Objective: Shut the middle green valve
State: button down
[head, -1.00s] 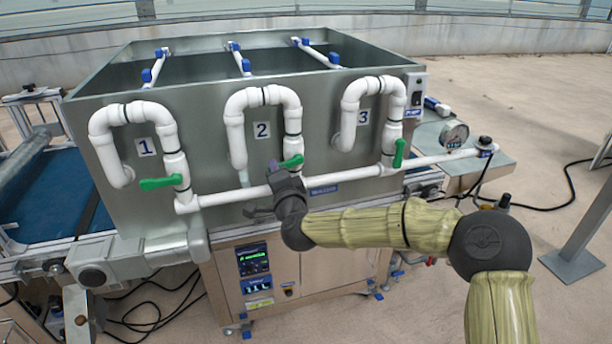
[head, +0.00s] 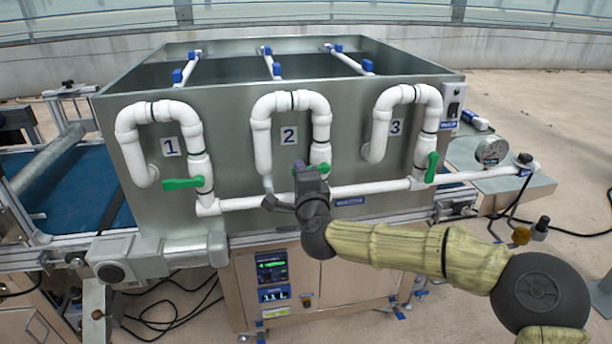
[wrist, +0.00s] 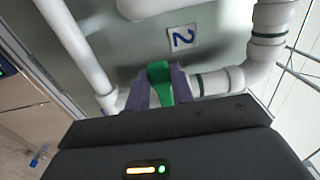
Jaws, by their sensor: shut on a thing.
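The middle green valve handle (head: 323,168) is on the white riser pipe by label 2 (head: 289,135), mostly hidden behind my gripper in the head view. My gripper (head: 304,168) is at the handle, in front of the tank. In the wrist view, its two purple fingers (wrist: 161,92) are shut on the green handle (wrist: 159,72), one on each side. There the handle appears to lie across the white pipe, though its exact angle is hard to tell.
The left green handle (head: 183,184) lies across its pipe. The right green handle (head: 431,167) points along its pipe. The white horizontal pipe (head: 260,204) runs close below my gripper. A pressure gauge (head: 492,151) stands at the right.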

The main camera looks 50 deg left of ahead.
jog(key=c, duration=1.2)
grip_release()
jog(key=b+v, duration=0.1)
jog(key=v, duration=1.6)
jog(key=shift+d, duration=0.25)
